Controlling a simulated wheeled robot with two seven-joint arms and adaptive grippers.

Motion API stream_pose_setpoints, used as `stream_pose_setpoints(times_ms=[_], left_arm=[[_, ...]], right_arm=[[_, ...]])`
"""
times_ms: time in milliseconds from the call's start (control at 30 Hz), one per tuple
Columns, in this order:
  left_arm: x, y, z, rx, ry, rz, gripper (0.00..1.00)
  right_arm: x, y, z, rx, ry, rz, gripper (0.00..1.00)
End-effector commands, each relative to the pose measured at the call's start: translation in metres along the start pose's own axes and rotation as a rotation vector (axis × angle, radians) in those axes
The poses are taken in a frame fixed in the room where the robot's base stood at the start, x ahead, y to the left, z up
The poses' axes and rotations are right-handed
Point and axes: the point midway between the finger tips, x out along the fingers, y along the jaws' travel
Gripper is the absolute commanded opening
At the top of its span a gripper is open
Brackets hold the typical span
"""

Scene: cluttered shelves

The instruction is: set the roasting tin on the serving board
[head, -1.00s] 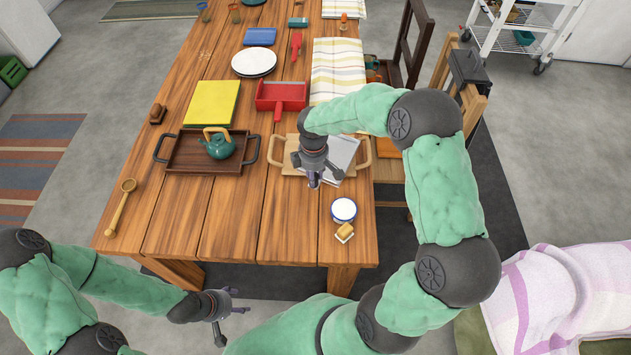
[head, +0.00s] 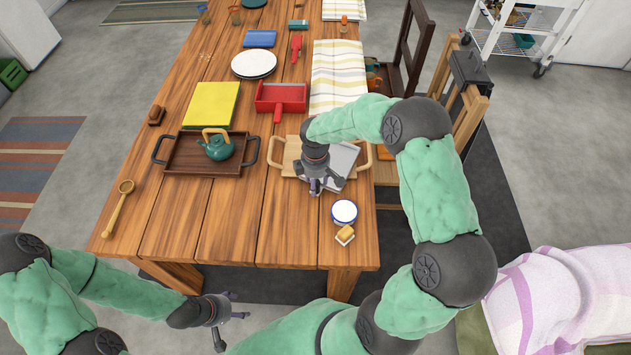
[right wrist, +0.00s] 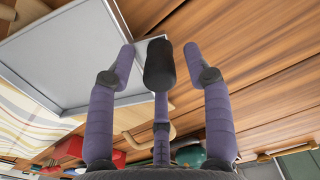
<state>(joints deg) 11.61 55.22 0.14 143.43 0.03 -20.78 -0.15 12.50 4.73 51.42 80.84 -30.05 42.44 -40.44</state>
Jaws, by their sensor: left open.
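The grey roasting tin (head: 345,157) lies at an angle over the light wooden serving board (head: 289,155), whose two handles stick out at the sides. My right gripper (head: 328,187) is over the tin's near side and hides part of tin and board. In the right wrist view its fingers (right wrist: 160,62) are spread with nothing between them, and the tin (right wrist: 75,50) is at upper left beside them. Whether a finger touches the rim is unclear. My left gripper (head: 229,315) is open and empty, off the table's near edge.
A dark tray (head: 180,158) with a teal teapot (head: 216,149) stands left of the board.

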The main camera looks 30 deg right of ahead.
Motion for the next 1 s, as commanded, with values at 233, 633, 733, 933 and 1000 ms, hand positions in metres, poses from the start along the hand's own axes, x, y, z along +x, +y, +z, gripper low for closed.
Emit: stream_pose_setpoints(times_ms=[233, 633, 733, 933, 1000], left_arm=[[-0.001, 0.000, 0.000, 0.000, 0.000, 0.000, 0.64], [-0.019, 0.007, 0.001, 0.000, 0.000, 0.000, 0.64], [-0.024, 0.009, 0.001, 0.000, 0.000, 0.000, 0.64], [-0.031, 0.011, 0.001, 0.000, 0.000, 0.000, 0.64], [-0.032, 0.011, 0.001, 0.000, 0.000, 0.000, 0.64]], right_arm=[[-0.001, 0.000, 0.000, 0.000, 0.000, 0.001, 0.51], [-0.060, 0.001, 0.000, 0.001, 0.002, 0.003, 0.51], [-0.079, 0.000, -0.001, -0.001, 0.001, 0.002, 0.51], [-0.109, 0.000, 0.000, 0.000, 0.001, 0.002, 0.51], [-0.115, 0.000, 0.000, 0.001, 0.001, 0.001, 0.51]])
